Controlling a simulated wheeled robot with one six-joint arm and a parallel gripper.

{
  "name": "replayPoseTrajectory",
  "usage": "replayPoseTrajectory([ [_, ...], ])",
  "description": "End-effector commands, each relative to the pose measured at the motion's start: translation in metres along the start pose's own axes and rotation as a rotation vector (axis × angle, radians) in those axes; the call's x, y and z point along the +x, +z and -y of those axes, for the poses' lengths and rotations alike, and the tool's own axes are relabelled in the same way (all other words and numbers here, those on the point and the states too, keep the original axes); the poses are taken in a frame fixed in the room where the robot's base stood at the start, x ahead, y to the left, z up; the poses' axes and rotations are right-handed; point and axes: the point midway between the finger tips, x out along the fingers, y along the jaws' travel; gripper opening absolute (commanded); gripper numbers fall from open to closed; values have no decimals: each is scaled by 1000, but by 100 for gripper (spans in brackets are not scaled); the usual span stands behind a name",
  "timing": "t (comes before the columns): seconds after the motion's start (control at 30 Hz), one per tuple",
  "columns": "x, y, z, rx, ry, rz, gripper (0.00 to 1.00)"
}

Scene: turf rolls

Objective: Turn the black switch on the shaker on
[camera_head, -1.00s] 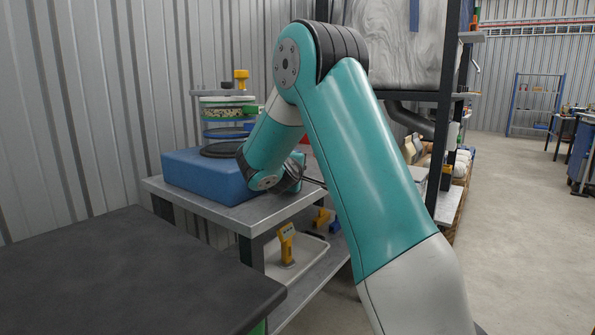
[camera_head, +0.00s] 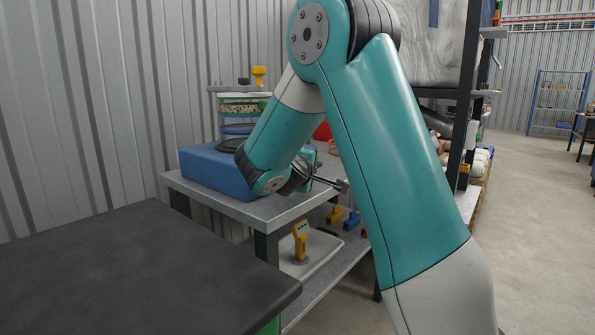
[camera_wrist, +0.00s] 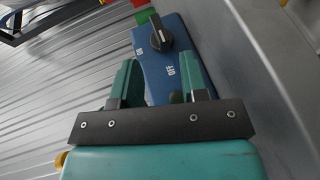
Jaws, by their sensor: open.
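The shaker has a blue base (camera_head: 205,168) on a grey metal bench, with a stack of sieves (camera_head: 243,106) and a yellow knob on top. In the wrist view its blue panel (camera_wrist: 157,78) carries the black switch (camera_wrist: 160,33), a round knob with a pale pointer mark. White lettering sits on the panel near the knob, small and tilted. My gripper (camera_wrist: 159,62) is open, its teal fingers apart. The switch lies ahead of the gap, clear of both fingers. In the head view my arm hides the switch and part of the base.
A dark table (camera_head: 130,265) is at the front left. The bench (camera_head: 240,208) has a lower shelf with a yellow tool (camera_head: 300,241) in a white tray (camera_head: 315,255). A corrugated wall stands behind. A dark-framed rack is on the right, with open floor beyond.

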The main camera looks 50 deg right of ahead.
Motion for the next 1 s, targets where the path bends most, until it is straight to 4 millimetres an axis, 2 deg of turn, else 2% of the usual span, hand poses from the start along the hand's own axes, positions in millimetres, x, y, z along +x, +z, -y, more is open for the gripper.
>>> replayPoseTrajectory([
  [0.03,-16,-2,0,-3,-1,-7,40],
  [0.2,-59,-2,0,-3,0,-7,40],
  [0.4,-96,-2,0,-3,-2,-5,40],
  [0.6,-111,0,0,-1,-1,-1,40],
  [0.87,-112,0,0,-1,-1,1,40],
  [0.9,-112,0,0,-1,-1,1,45],
  [1.0,-111,0,1,0,-3,1,68],
])
